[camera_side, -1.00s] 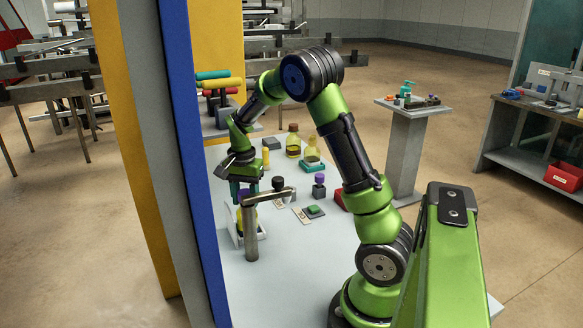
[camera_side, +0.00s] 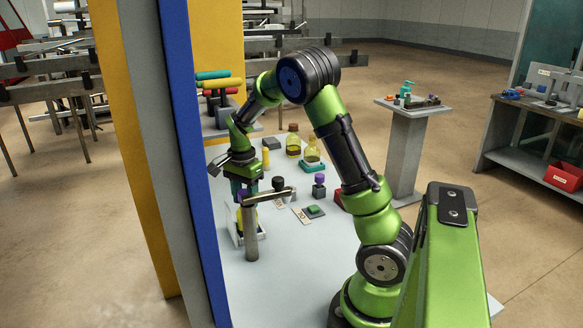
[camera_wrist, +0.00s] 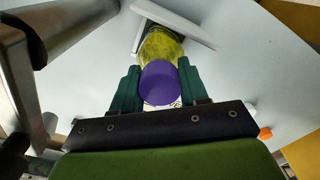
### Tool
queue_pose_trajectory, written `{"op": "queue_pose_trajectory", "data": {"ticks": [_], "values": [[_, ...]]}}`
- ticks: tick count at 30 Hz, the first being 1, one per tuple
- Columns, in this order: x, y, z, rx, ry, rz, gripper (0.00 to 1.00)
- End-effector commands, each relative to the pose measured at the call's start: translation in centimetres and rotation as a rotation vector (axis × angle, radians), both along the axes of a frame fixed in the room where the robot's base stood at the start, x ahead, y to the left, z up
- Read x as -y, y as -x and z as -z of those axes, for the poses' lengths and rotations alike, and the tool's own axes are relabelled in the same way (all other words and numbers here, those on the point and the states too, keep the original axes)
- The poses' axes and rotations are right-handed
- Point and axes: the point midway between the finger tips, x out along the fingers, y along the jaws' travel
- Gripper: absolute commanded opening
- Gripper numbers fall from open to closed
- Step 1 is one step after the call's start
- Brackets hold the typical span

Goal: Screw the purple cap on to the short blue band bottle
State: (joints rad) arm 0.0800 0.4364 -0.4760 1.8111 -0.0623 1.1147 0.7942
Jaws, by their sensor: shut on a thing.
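The purple cap (camera_wrist: 160,84) sits between the two teal fingers of my gripper (camera_wrist: 153,92) in the wrist view. My gripper is shut on it. A yellow bottle (camera_wrist: 162,46) is in line behind the cap; I cannot tell whether the cap is seated on its neck. A blue band cannot be made out. In the side view my gripper (camera_side: 244,188) points down, with the purple cap (camera_side: 242,194) below the fingers. The yellow bottle (camera_side: 240,217) stands under it in a white tray (camera_side: 262,234), partly hidden by a metal post.
The metal post (camera_side: 250,240) with a side arm stands close in front of the gripper. A blue-edged panel (camera_side: 188,150) rises at the left. Another purple-topped item (camera_side: 320,180), a green button (camera_side: 314,210) and several bottles stand farther back.

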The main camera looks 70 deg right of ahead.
Motion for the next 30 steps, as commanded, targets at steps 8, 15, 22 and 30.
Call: {"op": "queue_pose_trajectory", "data": {"ticks": [8,15,22,30], "values": [[-0.05,-0.02,0.04,0.000,-0.001,0.149,0.23],[-0.04,-0.01,0.04,0.000,-0.001,0.164,0.23],[-0.01,0.00,0.04,0.000,0.000,0.300,0.23],[-0.03,-0.02,0.05,0.000,0.000,0.366,0.23]]}}
